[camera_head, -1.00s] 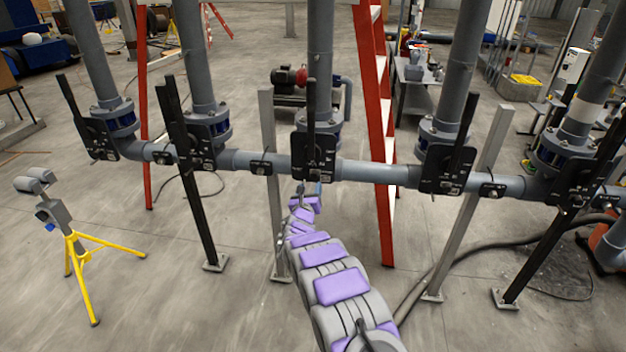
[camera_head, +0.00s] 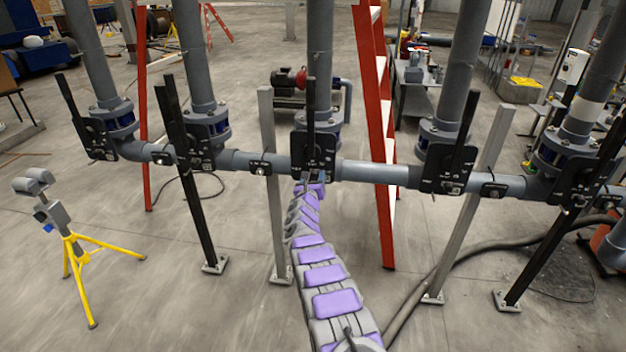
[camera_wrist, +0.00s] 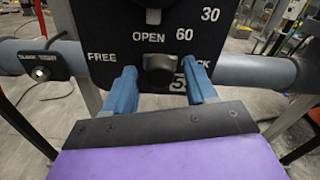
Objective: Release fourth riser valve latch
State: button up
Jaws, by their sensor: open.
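Several risers with black valve plates and levers stand in a row along a grey pipe. My gripper (camera_wrist: 160,78) is at the plate (camera_head: 315,150) of the middle riser in view; the numbering of the risers is not legible. In the wrist view, the plate (camera_wrist: 110,20) reads FREE on the left, OPEN, 60 and 30 above, and a partly hidden word ending in CK on the right. A dark latch knob (camera_wrist: 160,63) sits between my two blue fingers, which are open on either side of it. The middle lever (camera_head: 311,100) is upright. In the head view my gripper (camera_head: 313,178) partly shows below the plate.
Grey posts (camera_head: 272,190) and black posts (camera_head: 198,190) support the pipe (camera_head: 375,173). A red ladder (camera_head: 375,130) stands behind it. A yellow tripod (camera_head: 85,250) stands at left. A dark hose (camera_head: 470,245) crosses the floor at right. Open floor lies at front left.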

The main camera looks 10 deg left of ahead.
jog(key=shift+w+a+r, duration=0.1)
jog(key=shift+w, duration=0.1)
dwell(0.3)
grip_shut()
dwell(0.3)
